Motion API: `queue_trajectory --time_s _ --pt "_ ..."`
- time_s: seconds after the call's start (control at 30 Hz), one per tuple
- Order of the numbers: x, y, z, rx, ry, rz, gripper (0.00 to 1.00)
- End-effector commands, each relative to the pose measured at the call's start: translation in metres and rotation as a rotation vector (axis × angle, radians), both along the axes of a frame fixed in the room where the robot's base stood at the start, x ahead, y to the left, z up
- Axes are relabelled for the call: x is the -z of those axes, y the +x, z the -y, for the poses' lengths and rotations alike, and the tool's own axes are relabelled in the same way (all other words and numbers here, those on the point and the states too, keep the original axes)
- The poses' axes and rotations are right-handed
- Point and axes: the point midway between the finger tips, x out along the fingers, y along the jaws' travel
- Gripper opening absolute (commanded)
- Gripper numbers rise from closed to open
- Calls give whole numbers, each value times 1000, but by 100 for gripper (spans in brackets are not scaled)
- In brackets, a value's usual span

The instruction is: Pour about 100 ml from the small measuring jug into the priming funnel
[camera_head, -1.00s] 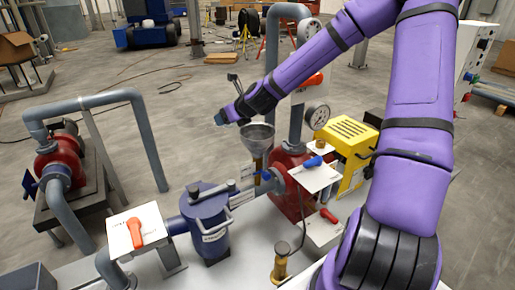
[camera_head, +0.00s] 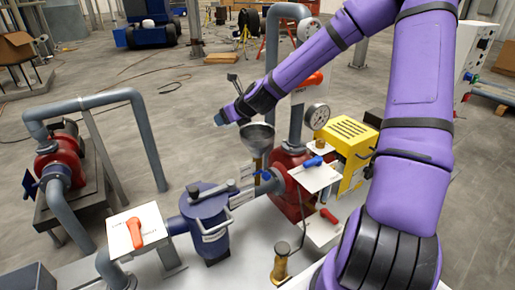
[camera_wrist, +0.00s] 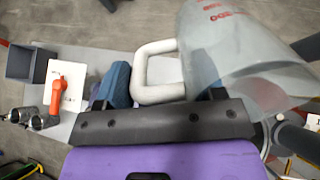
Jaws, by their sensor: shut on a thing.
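The small measuring jug (camera_wrist: 240,50) is clear plastic with red markings and fills the upper right of the wrist view, looking tilted. Its pale handle (camera_wrist: 144,72) sits between the blue finger pads of my gripper (camera_wrist: 165,88), which is shut on it. In the head view my gripper (camera_head: 222,117) is just left of and above the grey priming funnel (camera_head: 257,138). The jug cannot be made out clearly there. The funnel stands upright on a brass-coloured stem over the pump pipework. I cannot tell the liquid level, or whether any liquid is flowing.
A pressure gauge (camera_head: 316,116) and a vertical grey pipe (camera_head: 297,110) stand close right of the funnel. A blue strainer pot (camera_head: 208,225) stands in front, with an orange-handled valve plate (camera_head: 137,231) to its left. A yellow guard (camera_head: 350,140) is at right.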

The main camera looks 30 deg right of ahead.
Motion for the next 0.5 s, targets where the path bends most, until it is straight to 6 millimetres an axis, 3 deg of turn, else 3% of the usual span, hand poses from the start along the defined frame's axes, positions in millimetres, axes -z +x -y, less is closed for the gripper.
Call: queue_trajectory --time_s 0.5 --pt "-2 4 0 1 -57 -141 22"
